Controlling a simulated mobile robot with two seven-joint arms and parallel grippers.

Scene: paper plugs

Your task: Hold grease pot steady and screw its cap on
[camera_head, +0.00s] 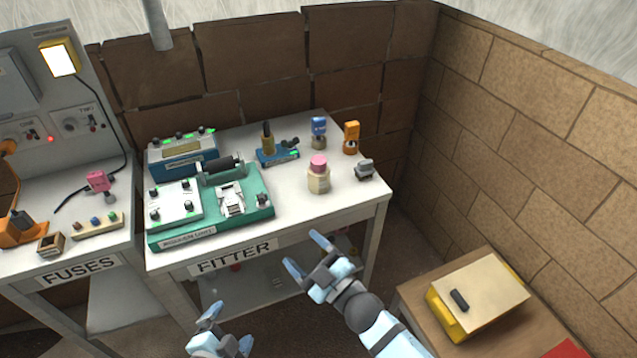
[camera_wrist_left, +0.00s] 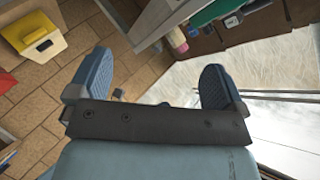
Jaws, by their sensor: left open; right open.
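A cream pot with a pink top (camera_head: 318,175), which looks like the grease pot with its cap, stands upright near the front right of the white FITTER table (camera_head: 360,205). I cannot tell whether the pink top is screwed down or only resting. It also seems to show in the left wrist view (camera_wrist_left: 177,40), near the table edge. My right gripper (camera_head: 307,255) is open and empty in front of the table, below the pot. My left gripper (camera_head: 229,328) is open and empty, lower and further left; its spread fingers show in the left wrist view (camera_wrist_left: 157,82).
A green machine (camera_head: 165,235) fills the table's left half. A blue device (camera_head: 280,157), a blue-topped item (camera_head: 318,130), an orange item (camera_head: 351,137) and a small grey item (camera_head: 364,169) surround the pot. A box (camera_head: 480,295) lies on a wooden surface at right.

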